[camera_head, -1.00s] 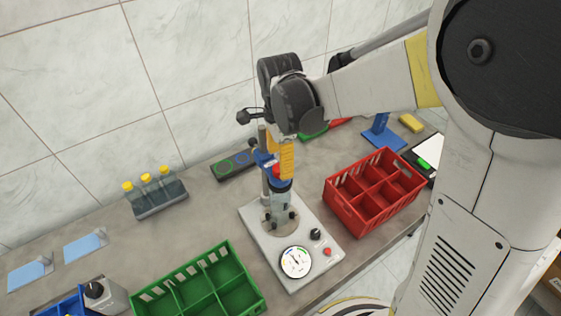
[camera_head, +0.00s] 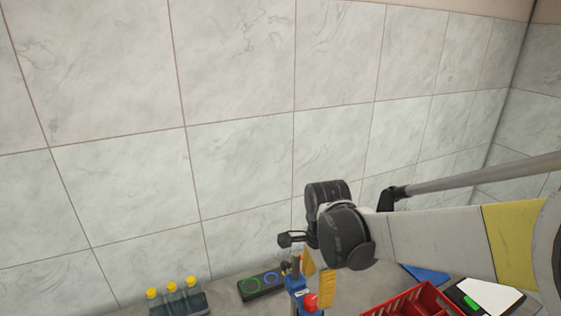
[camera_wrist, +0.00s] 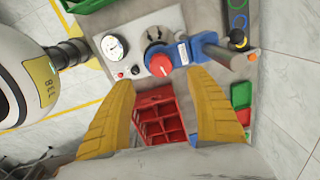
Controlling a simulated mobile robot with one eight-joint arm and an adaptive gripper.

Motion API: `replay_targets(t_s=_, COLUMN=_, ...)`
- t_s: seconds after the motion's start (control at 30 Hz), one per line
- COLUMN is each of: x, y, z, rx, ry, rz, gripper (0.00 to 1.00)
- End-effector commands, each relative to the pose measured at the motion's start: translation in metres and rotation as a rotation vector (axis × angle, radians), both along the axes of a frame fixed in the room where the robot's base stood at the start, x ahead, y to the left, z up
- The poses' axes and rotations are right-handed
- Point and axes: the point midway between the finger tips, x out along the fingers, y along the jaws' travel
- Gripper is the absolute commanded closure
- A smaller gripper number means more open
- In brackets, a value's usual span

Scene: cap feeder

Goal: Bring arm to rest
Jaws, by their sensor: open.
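My gripper (camera_wrist: 161,80) is open, its two yellow fingers spread apart with nothing between them. In the wrist view, the red top (camera_wrist: 161,65) of the blue station head (camera_wrist: 183,54) lies just beyond the fingertips. The head view shows my gripper (camera_head: 318,285) low in the picture, close to the red top (camera_head: 311,301) and the blue head (camera_head: 296,284). Whether a finger touches the station cannot be told. My arm reaches in from the right.
A red divided crate (camera_head: 392,307) stands right of the station. Yellow-capped bottles (camera_head: 172,294) stand at left, and a dark ring panel (camera_head: 262,286) lies behind. The wrist view shows the station's pale base with a gauge (camera_wrist: 114,47). A tiled wall (camera_head: 240,170) rises behind the table.

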Motion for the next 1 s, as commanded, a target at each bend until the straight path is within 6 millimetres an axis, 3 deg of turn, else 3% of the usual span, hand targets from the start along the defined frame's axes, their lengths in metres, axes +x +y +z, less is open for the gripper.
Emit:
replay_targets(t_s=0.37, x=-0.058, y=-0.05, z=-0.016, rx=-0.076, ry=-0.269, rz=0.582, gripper=0.35)
replay_targets(t_s=0.6, x=-0.098, y=-0.076, z=-0.044, rx=-0.243, ry=-0.421, rz=0.962, gripper=0.35)
replay_targets(t_s=0.8, x=-0.119, y=-0.089, z=-0.065, rx=-0.381, ry=-0.485, rz=1.178, gripper=0.35)
replay_targets(t_s=1.0, x=-0.124, y=-0.092, z=-0.07, rx=-0.435, ry=-0.5, rz=1.253, gripper=0.35)
